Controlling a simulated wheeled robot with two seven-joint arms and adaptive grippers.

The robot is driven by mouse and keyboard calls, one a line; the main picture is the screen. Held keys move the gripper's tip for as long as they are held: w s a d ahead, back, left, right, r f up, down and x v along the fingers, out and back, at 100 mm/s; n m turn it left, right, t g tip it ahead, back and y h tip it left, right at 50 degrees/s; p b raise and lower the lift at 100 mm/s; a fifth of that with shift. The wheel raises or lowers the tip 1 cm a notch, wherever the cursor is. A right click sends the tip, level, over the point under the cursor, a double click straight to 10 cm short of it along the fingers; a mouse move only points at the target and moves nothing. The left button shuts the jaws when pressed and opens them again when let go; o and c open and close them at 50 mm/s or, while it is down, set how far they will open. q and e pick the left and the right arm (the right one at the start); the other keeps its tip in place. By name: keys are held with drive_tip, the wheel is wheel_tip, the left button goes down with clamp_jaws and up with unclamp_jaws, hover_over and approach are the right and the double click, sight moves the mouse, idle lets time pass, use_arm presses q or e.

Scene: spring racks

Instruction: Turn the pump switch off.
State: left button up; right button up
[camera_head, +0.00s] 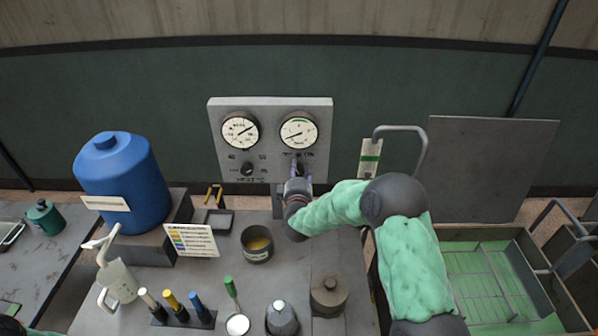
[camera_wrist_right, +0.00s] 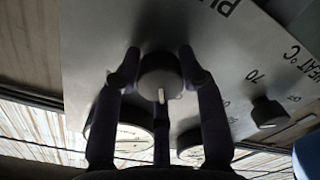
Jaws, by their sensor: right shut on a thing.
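The pump switch is a round dark knob (camera_wrist_right: 161,76) with a white pointer mark, on a grey panel (camera_head: 222,140) below the right gauge. In the right wrist view its white mark points down in the picture, toward the gauges. My right gripper (camera_head: 298,168) reaches the panel there and covers most of the knob in the head view. In the right wrist view the fingers of the right gripper (camera_wrist_right: 160,70) are closed around the knob, on both sides of it. My left gripper is not in view.
The heat knob (camera_head: 248,169) sits left of the pump switch, below the left gauge (camera_head: 240,131). A blue barrel (camera_head: 125,185), a label card (camera_head: 190,240) and a dark pot (camera_head: 257,245) stand on the bench. A green-lined tray (camera_head: 480,280) lies at right.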

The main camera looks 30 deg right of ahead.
drive_tip(key=shift+w+r, duration=0.1)
drive_tip(key=shift+r, duration=0.25)
drive_tip(key=o, duration=1.1)
drive_tip(key=shift+a, duration=0.1)
drive_tip(key=shift+o, duration=0.3)
drive_tip(key=shift+f, duration=0.2)
drive_tip(key=shift+s+a+f, duration=0.1)
drive_tip(key=shift+s, duration=0.1)
drive_tip(key=v, duration=1.1)
drive_tip(key=shift+s+a, duration=0.15)
drive_tip(key=shift+s, duration=0.1)
